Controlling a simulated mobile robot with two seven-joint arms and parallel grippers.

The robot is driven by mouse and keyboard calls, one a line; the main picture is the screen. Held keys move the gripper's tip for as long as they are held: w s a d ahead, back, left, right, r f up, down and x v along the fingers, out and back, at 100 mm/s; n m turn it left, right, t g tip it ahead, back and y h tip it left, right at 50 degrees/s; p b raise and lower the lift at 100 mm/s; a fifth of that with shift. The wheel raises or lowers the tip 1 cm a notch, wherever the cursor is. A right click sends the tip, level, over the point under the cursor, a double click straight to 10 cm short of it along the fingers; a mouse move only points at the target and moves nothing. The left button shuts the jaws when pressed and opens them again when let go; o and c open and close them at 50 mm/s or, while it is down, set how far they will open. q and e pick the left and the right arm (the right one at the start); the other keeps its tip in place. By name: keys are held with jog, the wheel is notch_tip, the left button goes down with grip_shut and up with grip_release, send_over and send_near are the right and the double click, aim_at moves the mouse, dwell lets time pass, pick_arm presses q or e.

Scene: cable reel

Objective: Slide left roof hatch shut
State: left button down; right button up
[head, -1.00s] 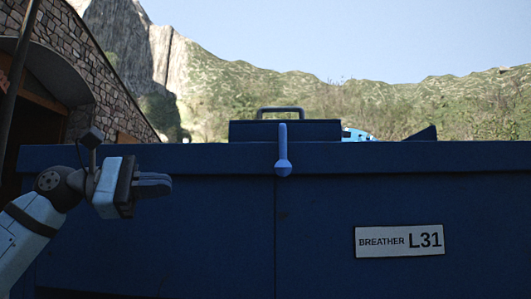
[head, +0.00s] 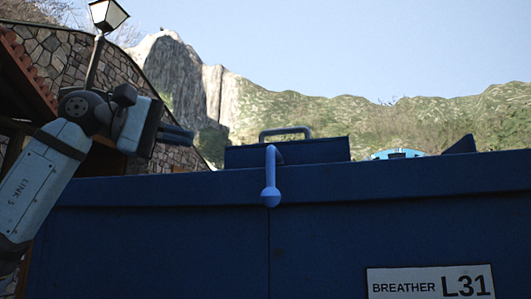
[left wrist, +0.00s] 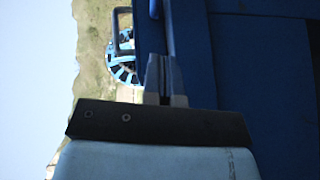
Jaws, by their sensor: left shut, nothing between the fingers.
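The roof hatch, a dark blue raised box (head: 300,152) with a grey loop handle (head: 285,132), sits on top of the blue cabinet (head: 160,225). My left gripper (head: 190,136) is shut and empty, left of the hatch and slightly above the roof edge, apart from it. In the left wrist view my gripper (left wrist: 163,62) points up the picture beside dark blue metal, and a dark loop (left wrist: 116,28), perhaps the handle, shows ahead. How far open the hatch is cannot be told. My right gripper is not in view.
A light blue lever (head: 270,178) hangs over the cabinet's front edge. A "BREATHER L31" plate (head: 430,283) is on the front. A bright blue spoked wheel (left wrist: 122,68) lies beyond. A stone building (head: 45,60) and lamp (head: 107,15) stand at left. Air above the roof is clear.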

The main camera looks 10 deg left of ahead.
pick_arm(q)
jog(key=s+d+p+x, duration=0.1)
jog(key=s+x, duration=0.1)
jog(key=x, duration=1)
jog(key=shift+d+f, duration=0.25)
jog(key=shift+d, duration=0.05)
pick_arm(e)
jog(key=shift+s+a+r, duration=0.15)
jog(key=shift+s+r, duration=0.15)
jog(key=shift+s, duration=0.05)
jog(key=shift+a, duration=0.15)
pick_arm(q)
jog(key=shift+s, duration=0.1)
